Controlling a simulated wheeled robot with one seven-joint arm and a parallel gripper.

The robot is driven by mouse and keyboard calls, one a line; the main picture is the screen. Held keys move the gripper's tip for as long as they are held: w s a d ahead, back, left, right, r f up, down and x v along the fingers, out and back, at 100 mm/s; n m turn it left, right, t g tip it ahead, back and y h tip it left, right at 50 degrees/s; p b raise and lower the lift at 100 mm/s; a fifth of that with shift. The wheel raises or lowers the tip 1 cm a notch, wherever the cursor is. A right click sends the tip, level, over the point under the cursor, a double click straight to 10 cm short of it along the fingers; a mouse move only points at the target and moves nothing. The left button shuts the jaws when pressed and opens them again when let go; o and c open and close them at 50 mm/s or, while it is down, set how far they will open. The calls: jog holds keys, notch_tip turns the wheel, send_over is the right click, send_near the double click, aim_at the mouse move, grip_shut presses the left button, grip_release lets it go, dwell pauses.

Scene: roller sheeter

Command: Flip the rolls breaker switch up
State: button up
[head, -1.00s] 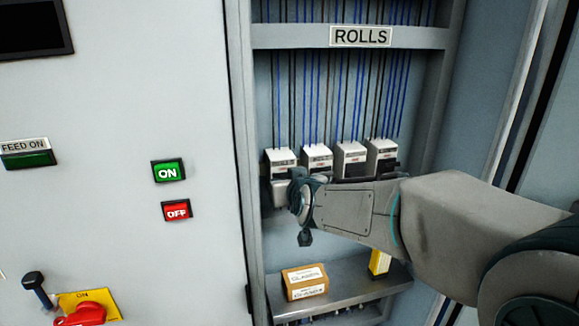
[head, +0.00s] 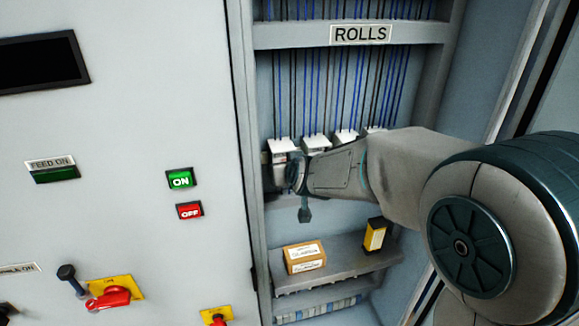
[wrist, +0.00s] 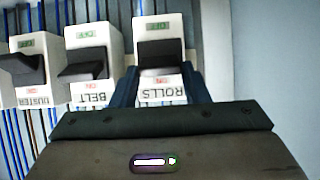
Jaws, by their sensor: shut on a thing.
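The rolls breaker (wrist: 160,30) is a white block with a dark switch lever (wrist: 162,54) in the wrist view, where the labels read upside down. Its green OFF and red ON marks both show, with ON on the side of the ROLLS label. I cannot tell clearly which way the lever is set. My gripper (wrist: 163,90) has one blue finger on each side of this breaker's label end and is shut on it. In the head view the breaker is the leftmost of the row (head: 281,146); my gripper (head: 287,176) is at its front, and my arm hides its lower part.
The belt breaker (wrist: 87,40) and duster breaker (wrist: 36,50) stand close beside it. In the head view, a shelf (head: 345,276) below holds a cardboard box (head: 304,257) and a yellow-black box (head: 375,236). The cabinet's left edge (head: 246,150) is near my gripper.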

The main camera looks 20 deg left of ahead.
jog(key=o, duration=1)
jog(key=shift+p+v, duration=0.55)
jog(key=shift+v, duration=6.3)
